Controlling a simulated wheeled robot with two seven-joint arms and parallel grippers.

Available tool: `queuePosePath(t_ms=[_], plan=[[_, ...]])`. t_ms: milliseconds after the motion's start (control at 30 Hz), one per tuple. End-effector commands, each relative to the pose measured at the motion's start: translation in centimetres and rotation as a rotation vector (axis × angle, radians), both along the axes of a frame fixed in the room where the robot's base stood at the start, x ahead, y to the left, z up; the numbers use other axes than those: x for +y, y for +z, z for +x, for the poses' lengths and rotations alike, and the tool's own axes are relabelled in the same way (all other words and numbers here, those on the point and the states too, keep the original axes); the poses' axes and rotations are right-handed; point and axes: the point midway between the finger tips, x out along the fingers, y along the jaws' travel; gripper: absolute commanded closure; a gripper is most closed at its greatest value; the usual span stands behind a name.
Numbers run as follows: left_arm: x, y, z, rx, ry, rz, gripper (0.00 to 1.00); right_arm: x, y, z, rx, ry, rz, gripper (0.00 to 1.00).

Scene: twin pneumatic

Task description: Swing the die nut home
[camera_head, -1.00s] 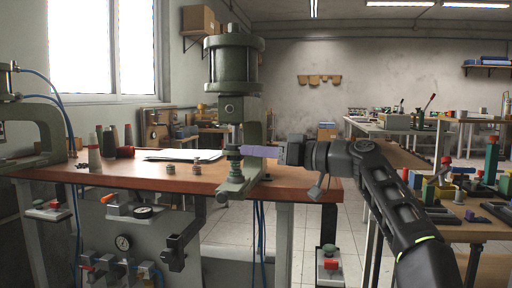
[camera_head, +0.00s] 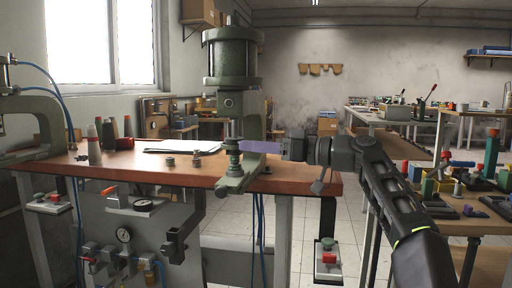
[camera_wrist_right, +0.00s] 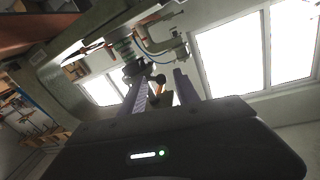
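The green press (camera_head: 232,100) stands at the table's right end, with a big cylinder on top. Below its ram is a stack of round green collars (camera_head: 233,160); I cannot tell which part is the die nut. My right gripper (camera_head: 258,147) comes in level from the right, its purple fingers close beside the ram and collars and partly overlapping the press frame. In the right wrist view its two fingers (camera_wrist_right: 160,92) stand apart. Dark and tan ball-ended parts (camera_wrist_right: 154,80) show between or beyond them; contact cannot be told. My left gripper is out of view.
The wooden table (camera_head: 120,175) holds a paper sheet (camera_head: 182,148), small metal pieces (camera_head: 170,162) and spools (camera_head: 95,150). A second green C-frame press (camera_head: 35,125) is at the left. A pressure gauge (camera_head: 124,234) and a red-button box (camera_head: 327,258) are below. A cluttered bench (camera_head: 470,190) is at the right.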

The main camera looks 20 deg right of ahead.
Motion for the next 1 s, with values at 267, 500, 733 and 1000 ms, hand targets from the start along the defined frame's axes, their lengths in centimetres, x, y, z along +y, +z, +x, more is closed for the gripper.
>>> queuePosePath(t_ms=[267,500,733,1000], plan=[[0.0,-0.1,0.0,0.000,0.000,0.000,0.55,-0.2,0.1,-0.2,-0.002,0.000,0.001,0.62],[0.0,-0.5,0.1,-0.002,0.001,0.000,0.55,-2.4,0.0,-2.2,-0.001,-0.004,-0.001,0.62],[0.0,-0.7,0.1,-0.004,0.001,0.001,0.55,-5.0,0.0,-4.6,0.001,-0.003,0.000,0.62],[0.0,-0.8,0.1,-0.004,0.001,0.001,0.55,-5.7,0.0,-5.4,0.000,0.001,0.000,0.62]])
